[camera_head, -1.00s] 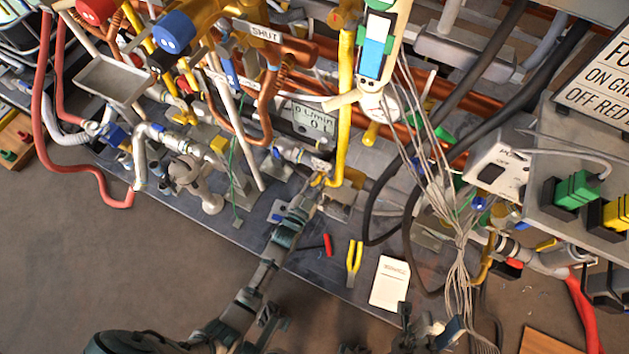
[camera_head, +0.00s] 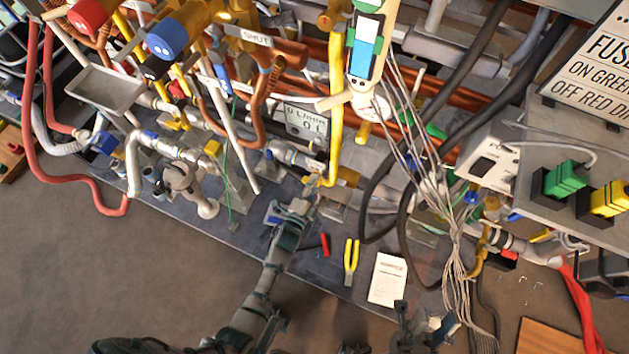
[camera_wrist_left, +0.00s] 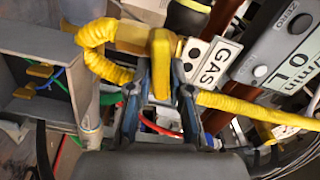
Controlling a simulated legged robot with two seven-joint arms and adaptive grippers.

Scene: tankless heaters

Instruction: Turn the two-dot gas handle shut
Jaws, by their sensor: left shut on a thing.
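The yellow gas handle (camera_wrist_left: 161,62) stands between the fingers of my left gripper (camera_wrist_left: 160,85) in the left wrist view, and the fingers are shut on it. A white tag (camera_wrist_left: 211,62) beside it reads GAS and carries two dark dots. A yellow corrugated gas line (camera_wrist_left: 105,60) runs past the handle on both sides. In the head view my left gripper (camera_head: 311,198) reaches up to the foot of a vertical yellow pipe (camera_head: 335,110); the handle is too small to make out there. My right gripper (camera_head: 425,325) is low in the head view, away from the pipes; its fingers are unclear.
A grey flow meter (camera_head: 303,122) is close behind the left gripper. Yellow-handled pliers (camera_head: 351,260), a red tool (camera_head: 325,244) and a white card (camera_head: 387,278) lie on the bench front. Loose grey cables (camera_head: 455,240) hang to the right. Red and blue knobs are at upper left.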

